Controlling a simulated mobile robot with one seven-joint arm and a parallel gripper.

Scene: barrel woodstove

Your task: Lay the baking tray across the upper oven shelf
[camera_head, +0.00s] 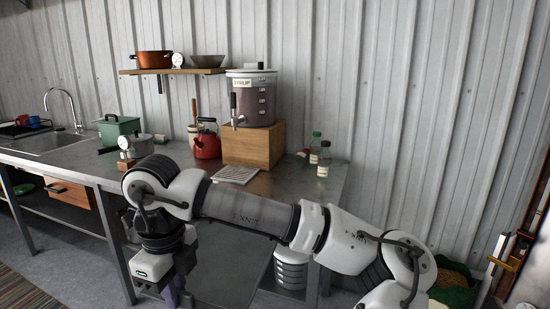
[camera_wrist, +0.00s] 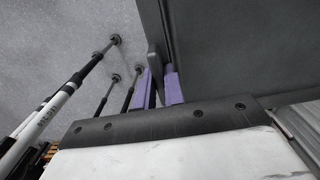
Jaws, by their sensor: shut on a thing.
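My gripper (camera_head: 175,292) hangs low in front of the metal counter in the head view, at the bottom edge of the picture. In the wrist view its two purple fingers (camera_wrist: 158,82) are closed on the edge of a flat, dark grey sheet, which looks like the baking tray (camera_wrist: 235,50). The tray fills the upper right of the wrist view. A dark grey panel (camera_head: 232,262) right of my gripper in the head view may be the same tray. The oven and its upper shelf are not in either view.
A wall shelf (camera_head: 172,71) hangs above. A green sack (camera_head: 455,288) stands at lower right.

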